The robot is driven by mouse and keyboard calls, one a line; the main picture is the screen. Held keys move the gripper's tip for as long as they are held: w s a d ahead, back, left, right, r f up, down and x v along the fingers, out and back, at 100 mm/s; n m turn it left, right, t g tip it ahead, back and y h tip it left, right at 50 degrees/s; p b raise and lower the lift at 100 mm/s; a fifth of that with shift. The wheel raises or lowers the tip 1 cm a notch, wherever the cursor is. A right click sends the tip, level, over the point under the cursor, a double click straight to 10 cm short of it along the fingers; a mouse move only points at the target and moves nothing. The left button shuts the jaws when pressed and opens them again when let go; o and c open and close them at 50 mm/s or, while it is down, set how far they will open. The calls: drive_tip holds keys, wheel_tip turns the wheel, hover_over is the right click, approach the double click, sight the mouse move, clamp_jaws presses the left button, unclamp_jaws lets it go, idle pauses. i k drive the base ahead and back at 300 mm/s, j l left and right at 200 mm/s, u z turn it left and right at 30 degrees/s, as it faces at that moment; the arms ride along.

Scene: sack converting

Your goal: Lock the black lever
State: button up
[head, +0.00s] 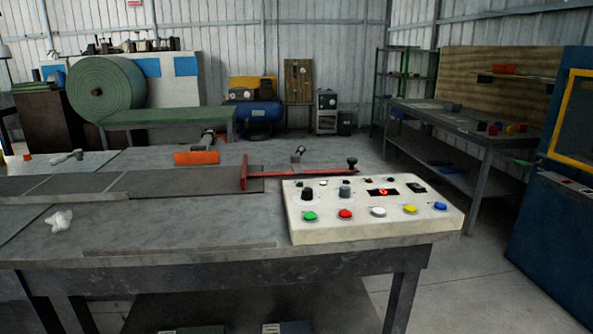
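No lever that is plainly all black shows. A red bar (300,172) lies across the grey table, with an upright black knob (352,163) at its right end. A small dark grey toggle handle (298,154) stands just behind the bar, tilted. Another dark handle (208,140) stands behind an orange block (196,158), and a grey handle (68,158) lies at the table's left. I cannot tell which of these is the task's lever, or its lock state. My gripper is not in view.
A white control panel (370,222) with several coloured buttons and knobs sits at the table's front right. Crumpled white material (61,221) lies at left. A side bench (468,122) and blue machine (545,215) stand right, with open floor (470,285) between.

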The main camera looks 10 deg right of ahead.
sight(294, 158)
drive_tip(key=i+l+z, duration=0.15)
drive_tip(key=l+z, duration=0.2)
drive_tip(key=i+l+z, duration=0.15)
drive_tip(key=l+z, duration=0.25)
drive_tip(key=i+l+z, duration=0.15)
drive_tip(key=z, duration=0.3)
drive_tip(key=i+l+z, duration=0.1)
drive_tip(key=i+z, duration=0.3)
drive_tip(key=i+l+z, duration=0.55)
drive_tip(key=i+z, duration=0.4)
drive_tip(key=i+j+u, duration=0.1)
drive_tip(key=i+u, duration=0.5)
drive_tip(key=u, duration=0.25)
drive_tip(key=i+l+u, duration=0.1)
drive_tip(key=i+u, duration=0.15)
drive_tip(key=u, duration=0.15)
drive_tip(key=i+u, duration=0.25)
drive_tip(key=u, duration=0.25)
drive_tip(key=i+u, duration=0.25)
drive_tip(key=u, duration=0.2)
drive_tip(key=i+u, duration=0.2)
drive_tip(key=u, duration=0.3)
drive_tip(key=i+l+u, duration=0.2)
drive_tip(key=i+u, duration=0.3)
